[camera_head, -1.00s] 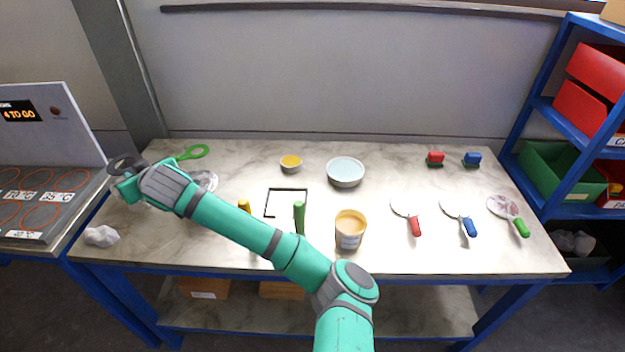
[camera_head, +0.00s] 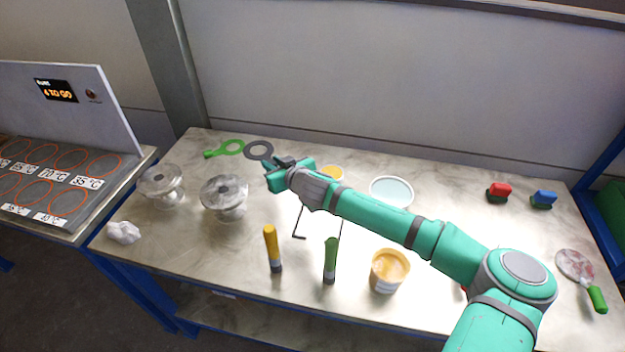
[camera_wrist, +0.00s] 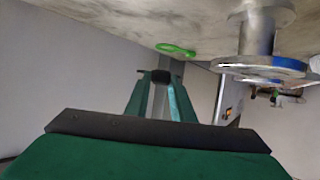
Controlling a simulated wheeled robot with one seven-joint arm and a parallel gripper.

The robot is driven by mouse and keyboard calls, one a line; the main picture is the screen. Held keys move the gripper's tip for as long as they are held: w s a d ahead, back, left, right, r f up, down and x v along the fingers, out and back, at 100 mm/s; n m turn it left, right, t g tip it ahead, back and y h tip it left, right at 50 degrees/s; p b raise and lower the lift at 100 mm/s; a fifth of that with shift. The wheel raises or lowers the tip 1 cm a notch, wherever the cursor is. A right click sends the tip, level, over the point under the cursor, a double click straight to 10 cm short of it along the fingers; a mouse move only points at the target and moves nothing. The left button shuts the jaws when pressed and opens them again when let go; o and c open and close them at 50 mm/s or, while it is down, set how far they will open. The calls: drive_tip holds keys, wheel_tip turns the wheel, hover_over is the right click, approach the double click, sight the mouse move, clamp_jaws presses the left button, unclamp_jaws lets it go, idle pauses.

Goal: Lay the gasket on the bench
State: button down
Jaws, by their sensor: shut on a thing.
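The gasket, a dark grey flat ring (camera_head: 259,150), shows at the tip of my gripper (camera_head: 278,167) over the back left of the bench (camera_head: 350,255). My gripper is shut on the gasket's tab side, and the ring sticks out to the left. In the wrist view my gripper's fingers (camera_wrist: 160,88) close on a dark piece; the ring itself is hard to make out there. I cannot tell whether the ring touches the bench or is just above it.
A yellow stick (camera_head: 272,248), a green stick (camera_head: 330,260), a tub (camera_head: 389,270) and bowls (camera_head: 391,191) stand to the right.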

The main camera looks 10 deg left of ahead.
drive_tip(key=w+d+f, duration=0.1)
drive_tip(key=w+f, duration=0.1)
drive_tip(key=w+d+f, duration=0.1)
drive_tip(key=w+f, duration=0.1)
drive_tip(key=w, duration=0.1)
drive_tip(key=w+d+f, duration=0.1)
drive_tip(key=w+f, duration=0.2)
drive_tip(key=shift+w+d+f, duration=0.1)
drive_tip(key=shift+w+d, duration=0.1)
drive_tip(key=shift+d, duration=0.2)
drive_tip(key=shift+w+f, duration=0.5)
drive_tip(key=shift+f, duration=0.05)
drive_tip(key=shift+w+d+f, duration=0.1)
drive_tip(key=shift+f, duration=1.4)
